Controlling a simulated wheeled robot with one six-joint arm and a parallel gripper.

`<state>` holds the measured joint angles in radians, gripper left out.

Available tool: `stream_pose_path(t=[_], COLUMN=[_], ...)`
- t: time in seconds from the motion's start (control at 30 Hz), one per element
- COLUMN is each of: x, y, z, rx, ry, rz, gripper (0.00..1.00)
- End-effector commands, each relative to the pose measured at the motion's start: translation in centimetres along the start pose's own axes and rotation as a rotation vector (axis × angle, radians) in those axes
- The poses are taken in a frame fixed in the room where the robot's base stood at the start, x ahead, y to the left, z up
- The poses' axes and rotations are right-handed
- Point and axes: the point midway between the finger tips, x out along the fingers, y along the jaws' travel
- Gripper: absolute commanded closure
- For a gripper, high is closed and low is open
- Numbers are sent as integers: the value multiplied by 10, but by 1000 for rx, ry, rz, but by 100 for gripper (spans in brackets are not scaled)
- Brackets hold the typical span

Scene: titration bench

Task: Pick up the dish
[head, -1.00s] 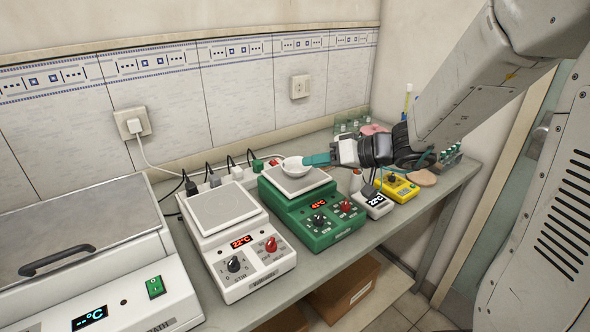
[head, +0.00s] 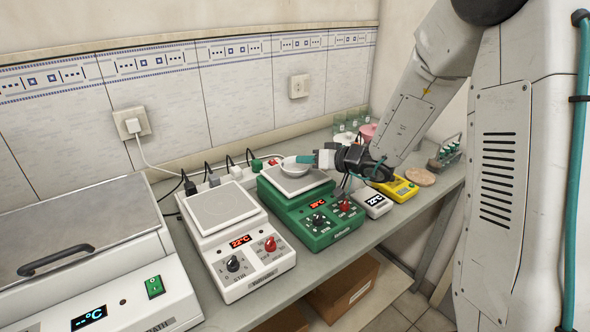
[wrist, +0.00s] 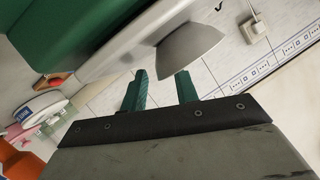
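The dish (head: 288,167) is a small white bowl standing on the plate of the green hotplate (head: 311,208). In the wrist view the dish (wrist: 190,48) lies just ahead of the fingertips, closer to the right finger. My gripper (head: 304,159) reaches in from the right with its teal fingers at the dish's right side. In the wrist view my gripper (wrist: 162,80) has its two fingers apart with nothing clasped between them. I cannot tell whether a finger touches the dish.
A white hotplate (head: 237,238) stands left of the green one, and a large lidded bath (head: 80,245) is farther left. A small white display box (head: 373,203) and a yellow device (head: 397,189) stand to the right. Glassware (head: 350,122) stands behind; cables run along the wall.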

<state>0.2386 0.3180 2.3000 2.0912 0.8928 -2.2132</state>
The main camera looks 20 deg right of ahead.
Motion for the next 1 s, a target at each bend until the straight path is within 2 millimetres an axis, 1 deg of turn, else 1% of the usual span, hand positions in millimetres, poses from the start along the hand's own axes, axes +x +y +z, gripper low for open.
stream_pose_path(t=[0.13,0.17,0.2,0.27,0.67,0.77,1.0], x=[0,0,0,0,-1,-2,-10], y=[0,0,0,0,0,-1,-5], z=[0,0,0,0,-1,-4,-19], rx=[0,0,0,0,0,0,0], ry=[0,0,0,0,0,1,3], rz=[0,0,0,0,1,1,5], gripper=[70,73,84,100,100,100,100])
